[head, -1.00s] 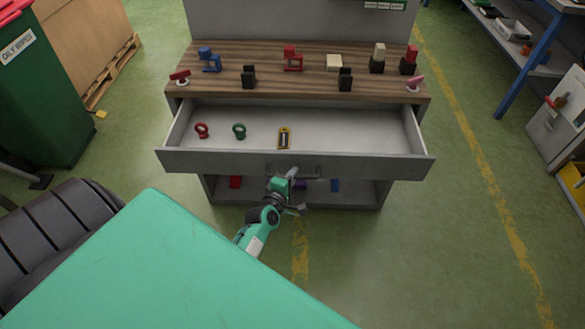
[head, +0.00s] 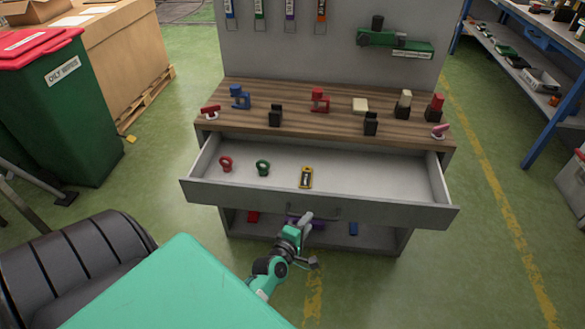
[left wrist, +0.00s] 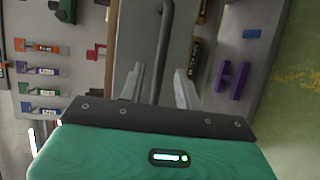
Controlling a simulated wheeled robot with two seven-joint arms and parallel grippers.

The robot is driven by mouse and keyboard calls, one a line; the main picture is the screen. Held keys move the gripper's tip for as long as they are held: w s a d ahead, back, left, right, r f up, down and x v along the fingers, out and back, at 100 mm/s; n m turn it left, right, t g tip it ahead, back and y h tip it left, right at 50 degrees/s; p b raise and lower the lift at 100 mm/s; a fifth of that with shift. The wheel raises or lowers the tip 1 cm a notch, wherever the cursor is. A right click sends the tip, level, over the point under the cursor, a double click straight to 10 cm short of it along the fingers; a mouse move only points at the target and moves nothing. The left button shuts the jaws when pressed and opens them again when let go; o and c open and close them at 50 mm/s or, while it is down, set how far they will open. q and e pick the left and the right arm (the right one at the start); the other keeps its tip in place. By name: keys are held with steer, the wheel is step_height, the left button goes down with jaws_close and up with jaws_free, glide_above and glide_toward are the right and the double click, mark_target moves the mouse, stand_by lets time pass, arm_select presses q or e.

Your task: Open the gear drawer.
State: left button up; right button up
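The gear drawer (head: 400,209) stands pulled out from under the wooden bench top. Inside lie a red ring-shaped part (head: 226,164), a green ring-shaped part (head: 263,168) and a yellow-and-black item (head: 306,177). The drawer's dark bar handle (head: 330,217) is on its front. My left gripper (head: 311,242) is just in front of and below the handle. In the left wrist view the handle (left wrist: 162,50) runs between the two spread fingers of my left gripper (left wrist: 160,90), with gaps on both sides. Contact with it cannot be told. My right gripper is out of view.
The bench top (head: 340,120) holds clamps and several small blocks. An open shelf below the drawer holds a purple part (left wrist: 232,80) and a blue part (head: 353,229). A green bin (head: 65,115) stands at left.

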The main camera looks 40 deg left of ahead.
arm_select(q)
steer(key=v, duration=0.9)
steer(key=shift+s, duration=0.4)
